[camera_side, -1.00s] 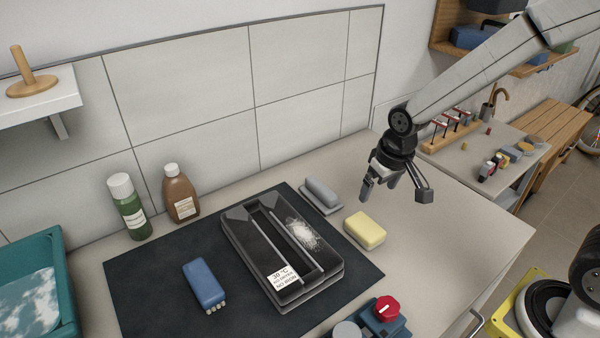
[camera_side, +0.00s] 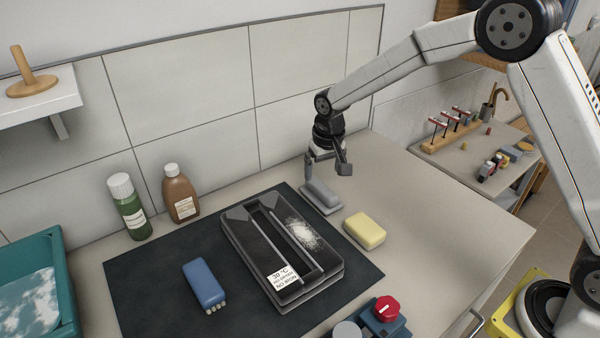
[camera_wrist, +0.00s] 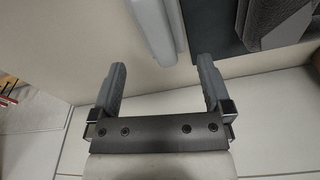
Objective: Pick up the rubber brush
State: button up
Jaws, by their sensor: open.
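A grey brush-like piece (camera_side: 321,194), with a rounded handle on a flat base, lies on the worktop behind the dark mat; I take it for the rubber brush. My gripper (camera_side: 327,169) is open and empty, just above its far end in the side view. In the wrist view, the pale grey piece (camera_wrist: 154,28) lies ahead of and between the spread fingertips (camera_wrist: 161,66); only part of it shows. I see no contact. A blue block with pale nubs at one end (camera_side: 204,283) lies on the mat, well away from my gripper.
A black slotted unit (camera_side: 240,250) with a label and pale lint stands on the dark mat (camera_side: 150,285). A yellow sponge (camera_side: 365,230) lies right of it. Two bottles (camera_side: 128,208) (camera_side: 181,195) stand by the tiled wall.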

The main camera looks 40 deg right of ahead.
aim_at(321, 186)
jog(key=shift+w+d+f, duration=0.1)
jog(key=shift+w+f, duration=0.05)
jog(key=shift+f, duration=1.1)
jog(key=shift+f, duration=0.1)
jog(key=shift+w+d+f, duration=0.1)
jog(key=shift+w+f, duration=0.1)
jog(key=shift+f, duration=1.05)
jog(key=shift+w+f, duration=0.15)
jog(key=shift+f, duration=1.1)
jog(key=c, duration=1)
jog(key=shift+o, duration=0.2)
jog(key=shift+r, duration=0.1)
